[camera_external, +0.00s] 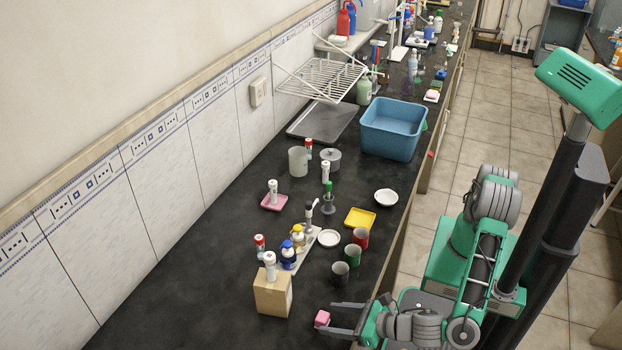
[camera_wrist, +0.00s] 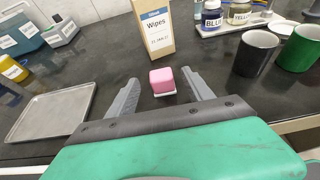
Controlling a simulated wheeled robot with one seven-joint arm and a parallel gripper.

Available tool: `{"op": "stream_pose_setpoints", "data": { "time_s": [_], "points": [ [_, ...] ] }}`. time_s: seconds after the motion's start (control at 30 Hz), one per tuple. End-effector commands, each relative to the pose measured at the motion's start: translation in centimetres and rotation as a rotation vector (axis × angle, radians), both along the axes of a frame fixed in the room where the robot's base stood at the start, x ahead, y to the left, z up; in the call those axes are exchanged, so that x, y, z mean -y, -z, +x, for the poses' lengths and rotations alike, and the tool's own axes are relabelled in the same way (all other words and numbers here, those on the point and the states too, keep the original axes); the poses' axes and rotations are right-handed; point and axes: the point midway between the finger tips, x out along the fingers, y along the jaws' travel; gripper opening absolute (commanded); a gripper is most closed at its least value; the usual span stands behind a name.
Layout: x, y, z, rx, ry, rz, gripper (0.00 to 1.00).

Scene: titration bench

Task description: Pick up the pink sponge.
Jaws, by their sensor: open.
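The pink sponge (camera_external: 322,318) is a small pink block with a pale underside, lying on the dark bench near its front edge. In the wrist view the sponge (camera_wrist: 162,81) lies between the tips of my gripper's two fingers, with a gap on each side. My gripper (camera_external: 337,319) is open and low over the bench, its fingers reaching left from the front edge. In the wrist view my gripper (camera_wrist: 156,88) holds nothing.
A cardboard wipes box (camera_wrist: 154,32) stands just behind the sponge. Dark and green mugs (camera_wrist: 254,53) stand to the right, and a grey tray (camera_wrist: 52,110) lies to the left. Blue and yellow bottles (camera_external: 289,254) stand on a rack beyond the box.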

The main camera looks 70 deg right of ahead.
Motion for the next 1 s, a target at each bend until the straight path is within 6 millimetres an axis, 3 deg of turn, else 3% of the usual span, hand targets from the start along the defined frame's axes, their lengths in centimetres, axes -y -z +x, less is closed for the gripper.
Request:
{"op": "stream_pose_setpoints", "data": {
  "time_s": [0.37, 0.63, 1.0],
  "points": [
    [0.3, 2.0, 5.8, -0.003, 0.005, 0.001, 0.60],
    [0.2, 2.2, 6.3, -0.004, 0.002, 0.003, 0.60],
    [0.2, 2.3, 6.3, -0.004, 0.002, 0.003, 0.31]
  ]
}}
